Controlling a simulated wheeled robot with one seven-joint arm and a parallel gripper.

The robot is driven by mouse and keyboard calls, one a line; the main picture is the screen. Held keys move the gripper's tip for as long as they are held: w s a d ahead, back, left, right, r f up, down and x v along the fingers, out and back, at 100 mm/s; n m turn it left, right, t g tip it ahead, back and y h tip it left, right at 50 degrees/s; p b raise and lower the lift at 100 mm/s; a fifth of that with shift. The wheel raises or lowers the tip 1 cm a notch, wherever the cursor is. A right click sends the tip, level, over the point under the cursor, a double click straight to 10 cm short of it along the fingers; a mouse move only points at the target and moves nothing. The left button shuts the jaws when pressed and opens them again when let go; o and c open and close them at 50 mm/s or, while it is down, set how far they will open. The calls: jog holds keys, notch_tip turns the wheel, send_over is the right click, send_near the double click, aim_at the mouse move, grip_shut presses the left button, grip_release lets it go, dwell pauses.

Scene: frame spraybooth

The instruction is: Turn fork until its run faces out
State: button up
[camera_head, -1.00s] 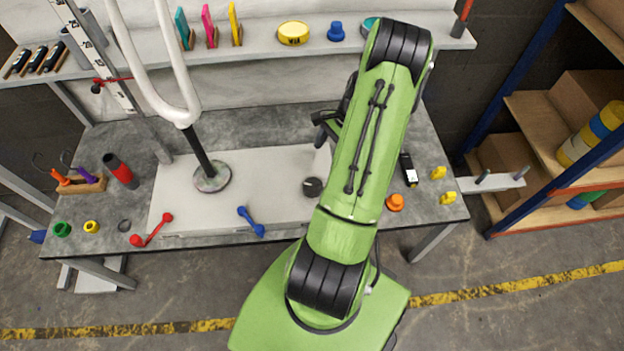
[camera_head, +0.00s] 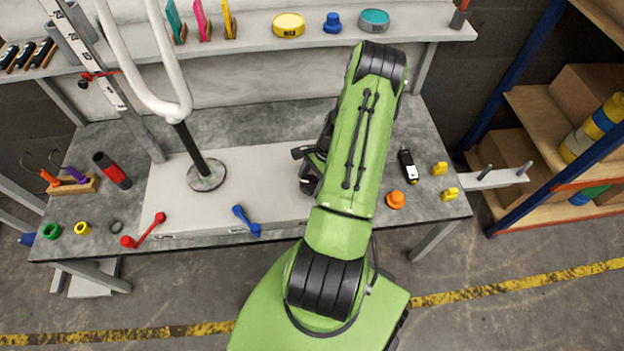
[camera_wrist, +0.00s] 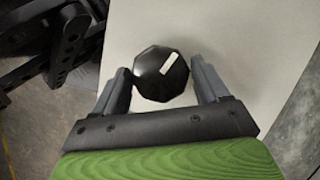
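The white tubular fork (camera_head: 177,105) stands upright on a dark post with a round grey base at the left of the bench, its two legs rising past the top of the head view. A black faceted knob with a white pointer mark (camera_wrist: 170,63) shows in the wrist view. My gripper (camera_wrist: 160,72) is open, with one finger on each side of the knob and a small gap on the right. In the head view my gripper (camera_head: 306,168) is over the bench's pale board, and my arm mostly hides the knob there.
A red spanner-like tool (camera_head: 144,231) and a blue one (camera_head: 246,221) lie at the board's front edge. An upright ruler post (camera_head: 98,80) stands left of the fork. An orange knob (camera_head: 395,200) and a black device (camera_head: 407,167) lie right of my arm.

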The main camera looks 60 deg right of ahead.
jog(key=c, duration=0.7)
jog(key=shift+o, duration=0.2)
jog(key=shift+n, duration=0.4)
jog(key=n+g, duration=0.2)
jog(key=n, duration=0.2)
jog(key=shift+w+b, duration=0.2)
jog(key=shift+b, duration=0.15)
jog(key=n, duration=0.2)
jog(key=n+g, duration=0.1)
jog(key=n, duration=0.2)
jog(key=shift+w+g+b, duration=0.1)
jog(key=shift+g+b, duration=0.2)
jog(key=n+g+h, duration=0.1)
jog(key=n, duration=0.5)
jog(key=shift+w+a+g+h, duration=0.1)
jog(key=shift+w+g+h, duration=0.05)
jog(key=shift+g+h, duration=0.25)
jog(key=n+h, duration=0.1)
jog(key=n, duration=0.2)
jog(key=n+h, duration=0.1)
jog(key=n, duration=0.2)
jog(key=shift+a+g+p, duration=0.15)
jog(key=shift+g+p, duration=0.15)
jog(key=shift+g, duration=0.1)
